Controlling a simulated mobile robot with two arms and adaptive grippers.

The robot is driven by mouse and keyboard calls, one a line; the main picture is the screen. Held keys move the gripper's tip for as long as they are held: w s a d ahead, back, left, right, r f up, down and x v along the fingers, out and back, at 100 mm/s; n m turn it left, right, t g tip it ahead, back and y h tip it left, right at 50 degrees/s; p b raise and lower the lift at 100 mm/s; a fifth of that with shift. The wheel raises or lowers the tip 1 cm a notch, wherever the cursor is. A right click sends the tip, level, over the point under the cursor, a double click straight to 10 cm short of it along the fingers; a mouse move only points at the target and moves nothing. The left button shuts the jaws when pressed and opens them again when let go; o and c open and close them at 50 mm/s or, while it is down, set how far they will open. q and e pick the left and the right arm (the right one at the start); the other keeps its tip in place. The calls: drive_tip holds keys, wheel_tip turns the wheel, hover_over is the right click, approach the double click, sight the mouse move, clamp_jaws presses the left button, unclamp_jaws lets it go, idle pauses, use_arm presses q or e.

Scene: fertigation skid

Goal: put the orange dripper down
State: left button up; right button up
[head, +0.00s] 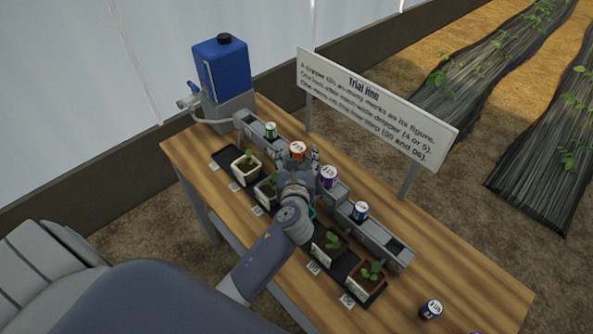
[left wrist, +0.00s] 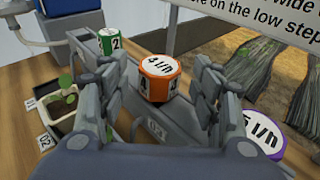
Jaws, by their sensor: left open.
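The orange dripper (head: 297,149), marked 4 l/h on top, stands upright on the grey stepped rail (head: 383,238). It also shows in the left wrist view (left wrist: 158,78), between my fingers. My left gripper (head: 300,160) is open around it, with a visible gap on each side in the left wrist view (left wrist: 158,90). The dripper's base is partly hidden by the rail edge and my fingers. My right gripper is not in view.
On the rail are a green dripper (head: 270,130), a purple dripper (head: 327,176) and a blue-and-white one (head: 360,211). Another blue-and-white dripper (head: 431,308) stands on the bare wooden table at right. Potted seedlings (head: 247,168) line the front; a sign (head: 375,105) stands behind.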

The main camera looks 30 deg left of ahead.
use_arm(q)
drive_tip(key=v, duration=0.8)
drive_tip(key=shift+s+b, duration=0.2)
drive_tip(key=shift+b, duration=0.15)
drive_tip(key=shift+d+f, duration=0.1)
